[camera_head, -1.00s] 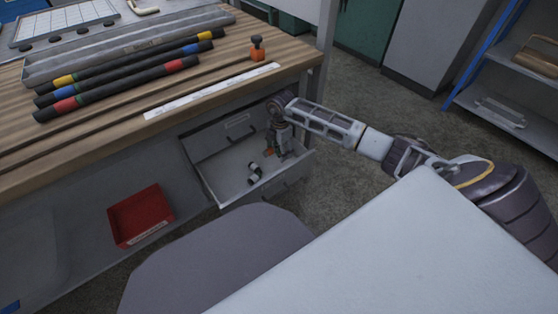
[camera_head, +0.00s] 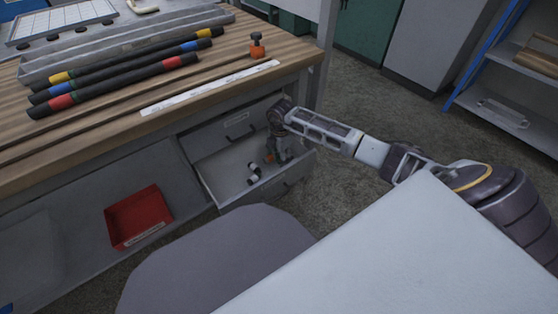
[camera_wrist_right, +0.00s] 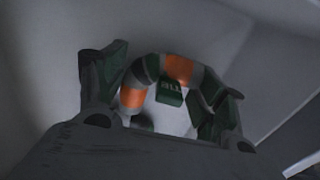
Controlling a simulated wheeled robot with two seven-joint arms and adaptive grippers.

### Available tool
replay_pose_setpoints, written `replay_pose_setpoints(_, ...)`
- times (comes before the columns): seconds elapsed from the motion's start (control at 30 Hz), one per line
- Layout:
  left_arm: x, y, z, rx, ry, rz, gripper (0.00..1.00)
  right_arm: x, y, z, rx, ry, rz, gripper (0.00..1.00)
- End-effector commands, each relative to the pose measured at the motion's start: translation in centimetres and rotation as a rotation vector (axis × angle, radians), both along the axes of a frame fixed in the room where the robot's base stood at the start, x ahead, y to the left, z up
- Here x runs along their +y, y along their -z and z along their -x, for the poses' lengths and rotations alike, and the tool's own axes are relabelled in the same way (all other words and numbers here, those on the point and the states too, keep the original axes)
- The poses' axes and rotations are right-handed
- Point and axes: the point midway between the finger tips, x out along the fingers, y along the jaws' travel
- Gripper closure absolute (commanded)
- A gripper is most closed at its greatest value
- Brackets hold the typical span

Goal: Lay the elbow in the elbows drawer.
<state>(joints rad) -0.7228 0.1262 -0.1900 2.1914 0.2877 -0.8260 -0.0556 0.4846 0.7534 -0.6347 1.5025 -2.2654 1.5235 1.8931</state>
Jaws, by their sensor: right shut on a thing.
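The open drawer (camera_head: 228,185) below the bench has a pale floor and walls. My right gripper (camera_head: 276,156) points down into it near its right side. In the right wrist view that gripper (camera_wrist_right: 168,95) is shut on a curved elbow (camera_wrist_right: 178,68) with orange bands and grey and dark green parts. The elbow's orange shows small in the head view (camera_head: 269,158). I cannot tell whether it touches the drawer floor. A dark and white fitting (camera_head: 253,173) lies in the drawer left of the gripper. My left gripper is out of view.
A red bin (camera_head: 138,217) sits on the lower shelf. The floor right of the bench is clear.

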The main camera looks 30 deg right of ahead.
Motion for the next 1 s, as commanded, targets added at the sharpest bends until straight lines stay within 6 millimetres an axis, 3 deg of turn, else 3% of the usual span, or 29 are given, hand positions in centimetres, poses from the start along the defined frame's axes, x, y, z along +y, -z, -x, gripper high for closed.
replay_pose_setpoints(0.2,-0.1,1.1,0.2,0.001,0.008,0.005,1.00,0.1,1.5,0.0,-0.001,0.000,-0.002,0.57)
replay_pose_setpoints(0.7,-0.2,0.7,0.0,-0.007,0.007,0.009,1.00,0.0,1.8,0.0,-0.001,-0.001,-0.001,0.57)
replay_pose_setpoints(0.73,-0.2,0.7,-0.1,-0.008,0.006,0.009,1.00,0.0,1.8,0.0,-0.001,-0.001,-0.001,0.26)
replay_pose_setpoints(0.87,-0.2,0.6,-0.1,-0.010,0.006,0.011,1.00,0.0,1.8,0.0,-0.001,-0.001,-0.001,0.09)
replay_pose_setpoints(1.0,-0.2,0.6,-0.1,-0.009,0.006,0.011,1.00,0.1,1.8,0.0,0.000,-0.001,-0.001,0.08)
